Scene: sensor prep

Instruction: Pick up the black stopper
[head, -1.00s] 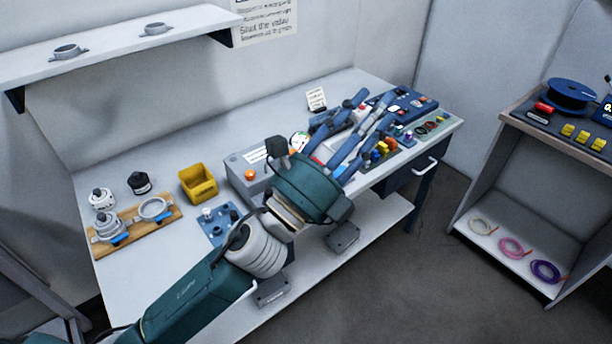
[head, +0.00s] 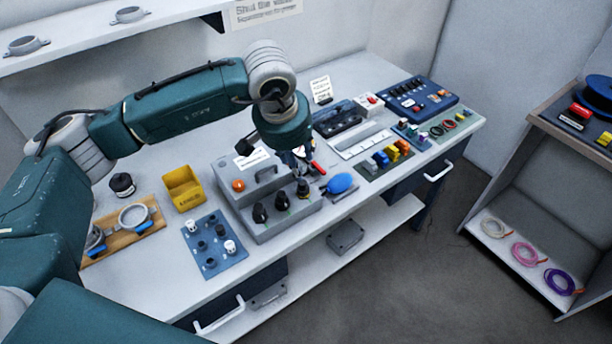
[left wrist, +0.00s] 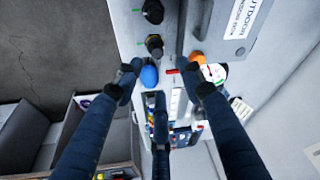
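Several dark pieces could be the black stopper; I cannot tell which one is meant. A round black piece (head: 122,185) stands at the far left of the bench. Small black and white pegs stand on a blue plate (head: 236,256). Black knobs (head: 260,213) line the front of a grey box (head: 290,231); two also show in the left wrist view (left wrist: 154,46). My left gripper (head: 304,165) hangs over the box's right end, mostly hidden in the head view. In the left wrist view its dark blue fingers (left wrist: 163,85) are spread and empty. My right gripper is not in view.
A blue oval bulb (head: 340,183) lies right of the grey box. A yellow bin (head: 184,188) and a wooden board (head: 150,232) with ring clamps stand left. Coloured blocks and a blue panel (head: 418,100) fill the right end. A shelf (head: 85,35) overhangs the back left.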

